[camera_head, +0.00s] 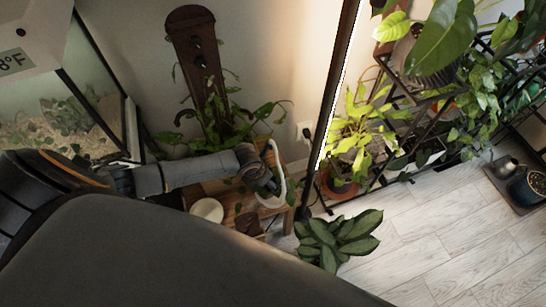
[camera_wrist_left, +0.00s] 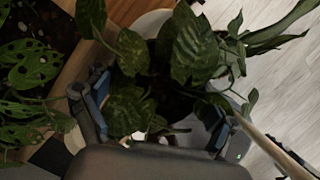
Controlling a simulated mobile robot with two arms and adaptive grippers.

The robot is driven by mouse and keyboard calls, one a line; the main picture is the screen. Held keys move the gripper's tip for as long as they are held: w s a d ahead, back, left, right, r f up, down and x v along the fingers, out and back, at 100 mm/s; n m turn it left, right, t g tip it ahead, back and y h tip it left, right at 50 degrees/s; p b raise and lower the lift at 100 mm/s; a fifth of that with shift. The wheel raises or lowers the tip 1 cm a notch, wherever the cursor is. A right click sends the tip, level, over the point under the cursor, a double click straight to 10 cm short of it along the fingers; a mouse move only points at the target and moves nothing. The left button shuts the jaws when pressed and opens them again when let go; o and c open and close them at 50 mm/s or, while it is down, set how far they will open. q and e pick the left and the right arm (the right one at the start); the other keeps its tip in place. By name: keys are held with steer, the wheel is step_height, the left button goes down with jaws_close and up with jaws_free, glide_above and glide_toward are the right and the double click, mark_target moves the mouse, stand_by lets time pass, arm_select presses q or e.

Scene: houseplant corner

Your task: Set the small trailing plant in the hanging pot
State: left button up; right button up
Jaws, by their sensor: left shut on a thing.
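My left arm reaches in from the left in the head view, and its gripper (camera_head: 264,184) is at the white hanging pot (camera_head: 281,171), whose pale curved handle arches beside it. In the left wrist view my left gripper (camera_wrist_left: 158,118) is shut on the small trailing plant (camera_wrist_left: 190,50), with mottled green leaves spilling over and between the fingers. The leaves hide the plant's base, and I cannot tell whether it rests in the pot. A pale bar, seemingly the handle, crosses the lower right of the wrist view. My right gripper is out of view.
A cream round dish (camera_head: 207,210) stands on a low wooden table (camera_head: 226,190). A dark wooden holder (camera_head: 205,75) with vines stands behind. A dark post (camera_head: 335,100) rises close to the right. A leafy plant (camera_head: 335,238) sits in front.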

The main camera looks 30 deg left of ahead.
mark_target(273, 180)
arm_select(q)
steer(key=shift+w+d+f, duration=0.85)
steer(key=shift+w+f, duration=0.1)
steer(key=shift+f+b, duration=0.6)
steer(key=o, duration=1.1)
steer(key=shift+o, duration=0.2)
steer(key=shift+s, duration=0.1)
steer(key=shift+r, duration=0.1)
